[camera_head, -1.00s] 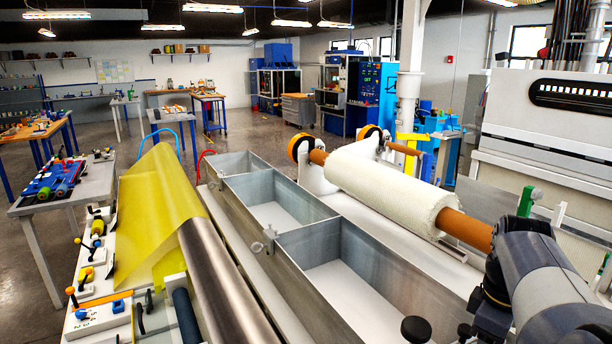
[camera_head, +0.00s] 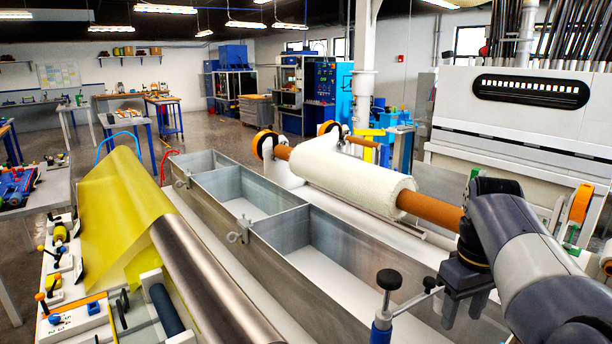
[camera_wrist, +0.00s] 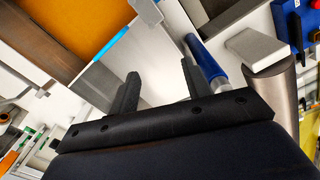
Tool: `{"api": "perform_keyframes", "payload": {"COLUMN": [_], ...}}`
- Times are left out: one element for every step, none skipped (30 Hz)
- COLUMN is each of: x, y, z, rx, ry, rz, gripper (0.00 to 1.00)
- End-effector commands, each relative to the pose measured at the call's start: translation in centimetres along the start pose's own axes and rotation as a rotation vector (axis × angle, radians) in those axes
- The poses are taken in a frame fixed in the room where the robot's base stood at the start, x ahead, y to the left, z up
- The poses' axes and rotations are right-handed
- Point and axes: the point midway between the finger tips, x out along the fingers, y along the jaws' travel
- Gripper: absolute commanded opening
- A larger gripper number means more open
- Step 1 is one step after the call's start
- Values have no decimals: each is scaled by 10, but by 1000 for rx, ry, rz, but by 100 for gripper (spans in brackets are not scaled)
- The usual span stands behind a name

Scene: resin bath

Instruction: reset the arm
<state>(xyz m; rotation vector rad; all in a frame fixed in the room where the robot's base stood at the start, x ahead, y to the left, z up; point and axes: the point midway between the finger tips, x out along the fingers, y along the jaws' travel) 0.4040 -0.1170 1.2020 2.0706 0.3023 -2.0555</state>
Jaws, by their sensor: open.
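My gripper (camera_wrist: 158,88) is open in the wrist view, its two dark fingers apart with nothing held between them. In the head view my gripper (camera_head: 462,312) hangs at the end of my arm at lower right, over the right side of the resin bath. The metal bath (camera_head: 262,240) has compartments divided by upright plates. A blue-handled clamp with a black knob (camera_head: 389,280) stands just left of my gripper; a blue handle (camera_wrist: 207,60) shows beyond the right finger in the wrist view.
A white fabric roll (camera_head: 350,172) on an orange core lies behind the bath, close to my arm. A metal roller (camera_head: 205,280) with yellow film (camera_head: 120,205) is at left. A large white machine (camera_head: 525,125) stands at back right.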

Motion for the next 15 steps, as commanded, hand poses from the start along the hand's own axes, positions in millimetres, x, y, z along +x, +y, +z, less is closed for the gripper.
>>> {"api": "perform_keyframes", "payload": {"x": [-9, -15, -23, -28, -33, -40, -45, -49, -54, -57, -60, -64, -66, -68, -70], "y": [1, 1, 1, 1, 1, 1, 1, 1, 1, 1, 1, 1, 1, 1, 1], "z": [-1, -1, -1, -1, -1, -1, -1, -1, 0, -1, 0, 0, 0, 0, 0], "rx": [0, -1, -1, -1, -1, -1, -2, -2, -2, -2, -2, -2, -2, -2, -2], "ry": [1, 1, 1, 1, 0, 1, 0, 0, -1, 0, -1, -2, -1, -1, -2], "rz": [1, 1, 0, 1, 0, 0, 0, 0, -1, 0, -1, -1, -1, -1, -1], "gripper": [47, 47, 47, 47, 47, 47, 47, 47, 47, 47, 47, 47, 47, 47, 47]}}
